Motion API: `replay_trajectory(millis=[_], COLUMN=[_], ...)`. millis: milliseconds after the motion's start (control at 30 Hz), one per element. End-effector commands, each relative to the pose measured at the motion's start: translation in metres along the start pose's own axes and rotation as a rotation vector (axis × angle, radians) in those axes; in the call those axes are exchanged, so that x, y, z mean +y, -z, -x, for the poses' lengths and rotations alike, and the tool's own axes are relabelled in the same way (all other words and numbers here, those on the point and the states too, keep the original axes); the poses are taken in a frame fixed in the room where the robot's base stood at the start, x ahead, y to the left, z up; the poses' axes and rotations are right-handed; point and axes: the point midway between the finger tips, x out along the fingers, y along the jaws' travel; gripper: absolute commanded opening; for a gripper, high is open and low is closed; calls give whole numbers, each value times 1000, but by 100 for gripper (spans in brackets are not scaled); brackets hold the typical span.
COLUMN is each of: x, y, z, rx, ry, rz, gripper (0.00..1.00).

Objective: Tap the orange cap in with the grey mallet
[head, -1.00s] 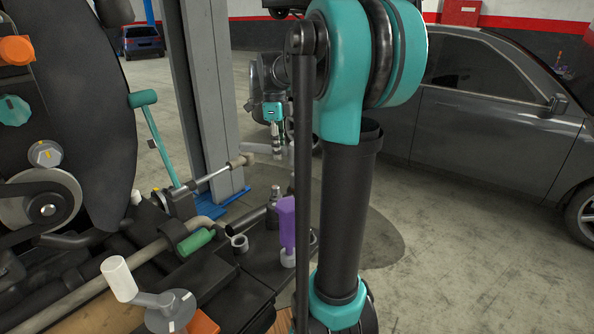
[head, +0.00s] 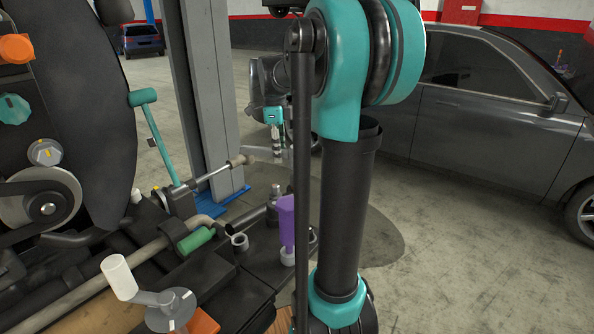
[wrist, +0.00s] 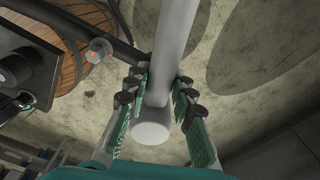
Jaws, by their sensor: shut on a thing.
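The orange cap (head: 16,49) sticks out of the engine's side at the upper left of the head view. My gripper (head: 276,135) hangs in the middle of the head view, far to the right of the cap and partly hidden by my arm. In the wrist view my gripper (wrist: 157,95) is shut on the grey mallet (wrist: 177,35), with its fingers on both sides of the grey bar. A rounded pale end (wrist: 152,134) shows below the fingers. In the head view a grey part of the mallet (head: 264,149) shows under the gripper.
A teal hammer-like tool (head: 155,135) leans beside the engine. A green grip (head: 196,240), a purple piece (head: 287,222) and a white-handled crank (head: 120,277) stand on the cluttered bench. A grey post (head: 212,95) rises behind. A car (head: 480,110) stands at right; open floor lies between.

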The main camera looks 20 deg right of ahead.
Motion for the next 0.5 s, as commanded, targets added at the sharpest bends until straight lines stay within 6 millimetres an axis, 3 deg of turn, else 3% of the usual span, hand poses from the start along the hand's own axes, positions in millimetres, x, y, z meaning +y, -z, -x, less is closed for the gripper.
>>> replay_trajectory(millis=[100, 500], x=[0, 0], y=[-1, 0], z=[-14, 5], rx=[0, 0], ry=[0, 0], rz=[0, 0], gripper=[0, 0])
